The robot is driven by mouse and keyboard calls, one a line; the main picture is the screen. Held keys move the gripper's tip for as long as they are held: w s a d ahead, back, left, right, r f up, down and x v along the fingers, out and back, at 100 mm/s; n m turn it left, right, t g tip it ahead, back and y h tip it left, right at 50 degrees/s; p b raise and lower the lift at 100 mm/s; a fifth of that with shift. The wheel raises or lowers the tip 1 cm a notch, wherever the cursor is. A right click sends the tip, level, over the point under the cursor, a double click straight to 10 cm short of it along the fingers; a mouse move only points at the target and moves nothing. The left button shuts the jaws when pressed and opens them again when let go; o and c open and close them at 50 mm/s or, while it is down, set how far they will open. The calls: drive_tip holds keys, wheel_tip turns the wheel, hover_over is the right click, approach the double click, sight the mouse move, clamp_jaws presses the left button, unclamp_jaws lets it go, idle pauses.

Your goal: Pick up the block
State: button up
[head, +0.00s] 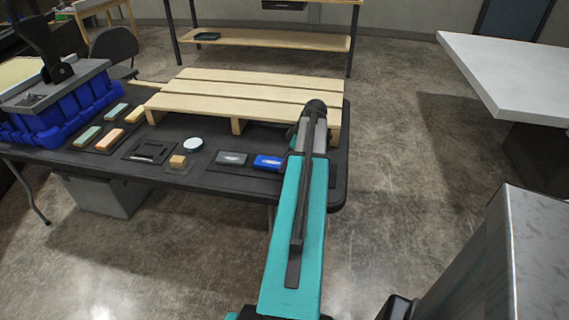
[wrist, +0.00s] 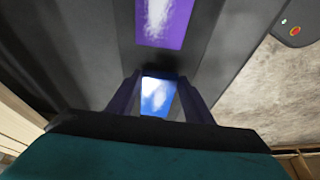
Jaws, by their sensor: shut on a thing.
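My gripper (wrist: 157,97) shows in the wrist view, with its two dark fingers shut on a bright blue block (wrist: 156,94). The block has a pale glare on its face. How far it is from the surface below is unclear. A purple piece (wrist: 164,20) lies just beyond the fingers on the grey surface. In the head view my teal arm hides the gripper and the held block at the right end of the dark table (head: 332,193).
A blue piece (head: 268,162) and a grey piece (head: 232,158) lie left of my arm. A slatted wooden pallet (head: 240,92) stands behind. Blue bins (head: 75,108) are at far left.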

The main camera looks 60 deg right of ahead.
wheel_tip(320, 180, up, 2)
drive_tip(key=shift+r, duration=0.1)
drive_tip(key=shift+s+a+r+b, duration=0.1)
drive_tip(key=shift+s+r+b, duration=0.05)
drive_tip(key=shift+r+b, duration=0.15)
drive_tip(key=s+a, duration=0.2)
drive_tip(key=s, duration=0.2)
drive_tip(key=s+a+r+b, duration=0.1)
drive_tip(key=s+a, duration=0.1)
drive_tip(key=s, duration=0.3)
drive_tip(key=s+a+b, duration=0.1)
drive_tip(key=s+a, duration=0.1)
drive_tip(key=s, duration=0.3)
drive_tip(key=shift+s+a+r, duration=0.1)
drive_tip(key=shift+s+r, duration=0.05)
drive_tip(key=shift+s, duration=0.05)
